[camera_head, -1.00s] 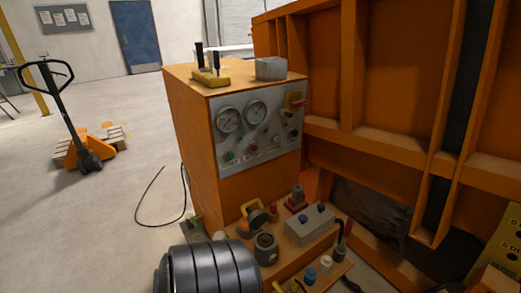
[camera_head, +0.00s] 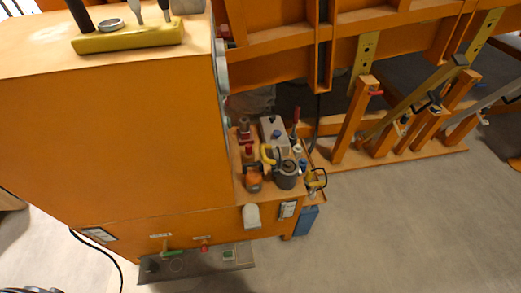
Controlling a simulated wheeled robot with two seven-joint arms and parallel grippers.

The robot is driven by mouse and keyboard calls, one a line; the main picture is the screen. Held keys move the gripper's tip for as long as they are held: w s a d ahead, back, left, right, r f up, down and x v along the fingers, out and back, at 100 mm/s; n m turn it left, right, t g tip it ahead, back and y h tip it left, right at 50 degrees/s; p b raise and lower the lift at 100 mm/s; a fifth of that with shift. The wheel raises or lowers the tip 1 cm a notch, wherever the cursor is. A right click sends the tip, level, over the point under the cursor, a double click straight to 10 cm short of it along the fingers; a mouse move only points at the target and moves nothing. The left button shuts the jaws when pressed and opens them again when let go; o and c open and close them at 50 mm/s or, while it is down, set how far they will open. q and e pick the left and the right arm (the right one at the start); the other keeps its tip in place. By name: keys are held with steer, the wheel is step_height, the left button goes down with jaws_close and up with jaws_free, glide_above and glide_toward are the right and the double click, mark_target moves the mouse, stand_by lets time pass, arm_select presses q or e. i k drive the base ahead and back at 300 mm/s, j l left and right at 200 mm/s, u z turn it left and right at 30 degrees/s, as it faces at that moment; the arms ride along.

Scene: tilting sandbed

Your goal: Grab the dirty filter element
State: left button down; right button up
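No object can be told for sure as the dirty filter element. On the low orange shelf (camera_head: 293,193) beside the cabinet, a dark grey round cup-like part (camera_head: 287,176) stands at the front. An orange and black part (camera_head: 253,178) is to its left, and a yellow curved piece (camera_head: 267,154) is just behind them. Whether any of these is or holds the filter is too small to tell. Neither of my grippers is in view.
The tall orange cabinet (camera_head: 130,140) fills the left, with a yellow tool holder (camera_head: 128,37) on top. A grey box (camera_head: 272,128) and small knobs crowd the shelf. Orange frame struts (camera_head: 352,120) stand at the right. Grey floor (camera_head: 400,220) is clear at lower right.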

mark_target(288, 167)
steer(key=j, duration=0.1)
steer(key=l+u, duration=0.45)
steer(key=l, duration=2.35)
steer(key=i, duration=0.05)
